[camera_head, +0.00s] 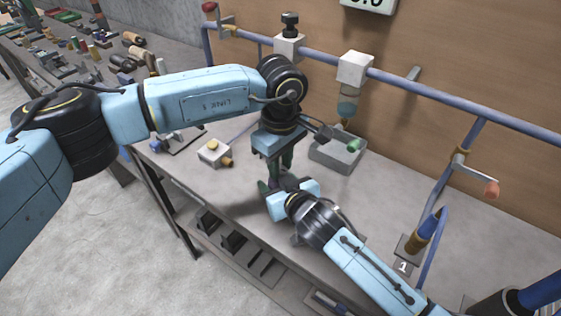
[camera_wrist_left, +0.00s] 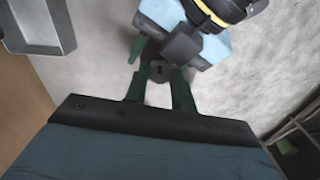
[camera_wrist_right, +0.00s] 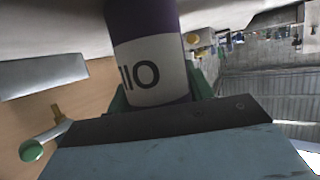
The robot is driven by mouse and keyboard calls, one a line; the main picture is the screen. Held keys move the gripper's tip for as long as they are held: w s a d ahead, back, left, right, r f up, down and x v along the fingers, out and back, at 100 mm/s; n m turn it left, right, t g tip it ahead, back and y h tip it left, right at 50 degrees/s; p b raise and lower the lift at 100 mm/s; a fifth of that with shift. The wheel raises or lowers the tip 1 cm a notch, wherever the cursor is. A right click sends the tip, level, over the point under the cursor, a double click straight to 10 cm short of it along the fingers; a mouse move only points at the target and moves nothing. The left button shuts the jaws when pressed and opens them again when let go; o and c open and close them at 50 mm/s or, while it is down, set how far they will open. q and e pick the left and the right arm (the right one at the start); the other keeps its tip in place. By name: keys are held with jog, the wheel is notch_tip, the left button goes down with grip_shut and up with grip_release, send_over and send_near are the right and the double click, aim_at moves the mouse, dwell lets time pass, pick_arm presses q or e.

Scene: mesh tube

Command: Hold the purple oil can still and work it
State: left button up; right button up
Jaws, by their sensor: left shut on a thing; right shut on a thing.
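The purple oil can (camera_wrist_right: 150,60), with a white label and dark print, fills the middle of the right wrist view. My right gripper (camera_head: 272,188) is shut around its body, with green fingers on both sides. My left gripper (camera_head: 279,160) points down just above the right one. In the left wrist view its two green fingers (camera_wrist_left: 160,92) stand close about a small dark part (camera_wrist_left: 158,70), apparently the can's top. In the head view the grippers hide nearly all of the can.
A blue rail (camera_head: 430,92) with fittings runs along the back. Bare bench lies to the right (camera_head: 420,185).

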aim_at(281, 169)
pick_arm(q)
jog(key=shift+n, duration=0.3)
jog(key=o, duration=1)
jog(key=shift+r, duration=0.1)
notch_tip(281, 169, up, 12)
